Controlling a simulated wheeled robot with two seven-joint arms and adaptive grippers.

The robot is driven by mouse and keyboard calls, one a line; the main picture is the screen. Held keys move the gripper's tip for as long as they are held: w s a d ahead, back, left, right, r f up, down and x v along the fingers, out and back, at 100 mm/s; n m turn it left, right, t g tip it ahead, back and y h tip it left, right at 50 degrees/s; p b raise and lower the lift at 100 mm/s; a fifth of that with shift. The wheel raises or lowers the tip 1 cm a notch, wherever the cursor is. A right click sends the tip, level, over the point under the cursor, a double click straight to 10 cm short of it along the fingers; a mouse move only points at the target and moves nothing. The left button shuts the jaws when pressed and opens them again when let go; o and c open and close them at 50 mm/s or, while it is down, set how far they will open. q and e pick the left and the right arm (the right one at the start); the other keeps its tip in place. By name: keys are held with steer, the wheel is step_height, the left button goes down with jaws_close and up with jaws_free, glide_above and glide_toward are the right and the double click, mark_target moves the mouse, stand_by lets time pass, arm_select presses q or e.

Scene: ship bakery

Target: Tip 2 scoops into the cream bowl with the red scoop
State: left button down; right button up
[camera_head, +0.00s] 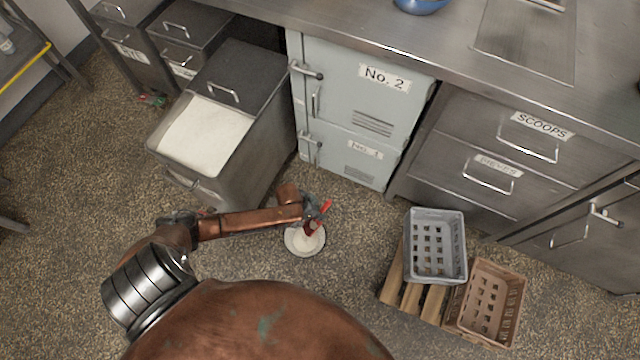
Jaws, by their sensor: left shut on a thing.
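The red scoop (326,206) is held in my left gripper (313,211), which is shut on it. The scoop is over the cream bowl (292,244), which stands low in front of the cabinets. Part of the scoop overlaps the far side of the bowl's opening. Whether it touches the bowl, and what the scoop holds, I cannot tell. The bowl's inside looks pale, and its contents are unclear. My right gripper is out of view.
An open grey bin (262,135) of white powder stands left of the bowl. A grey crate (464,245) on a wooden pallet (393,284) and a brown crate (516,300) are at right. Behind are pale lockers (340,112) and the SCOOPS drawer (490,125).

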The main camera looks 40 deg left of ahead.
arm_select(q)
steer(key=shift+s+r, duration=0.2)
steer(key=shift+s, duration=0.05)
steer(key=shift+s+a+t, duration=0.1)
steer(key=shift+s+t, duration=0.05)
steer(key=shift+t, duration=0.15)
steer(key=shift+s+r+p, duration=0.1)
steer(key=shift+p, duration=0.25)
steer(key=shift+s+a+r+t, duration=0.15)
steer(key=shift+s+r+t, duration=0.05)
steer(key=shift+s+t, duration=0.2)
steer(key=shift+s+a+r+t+h+p, duration=0.1)
steer(key=shift+s+r+t+h+p, duration=0.2)
steer(key=shift+s+t+p, duration=0.2)
steer(key=shift+s+r, duration=0.1)
steer(key=shift+s, duration=0.05)
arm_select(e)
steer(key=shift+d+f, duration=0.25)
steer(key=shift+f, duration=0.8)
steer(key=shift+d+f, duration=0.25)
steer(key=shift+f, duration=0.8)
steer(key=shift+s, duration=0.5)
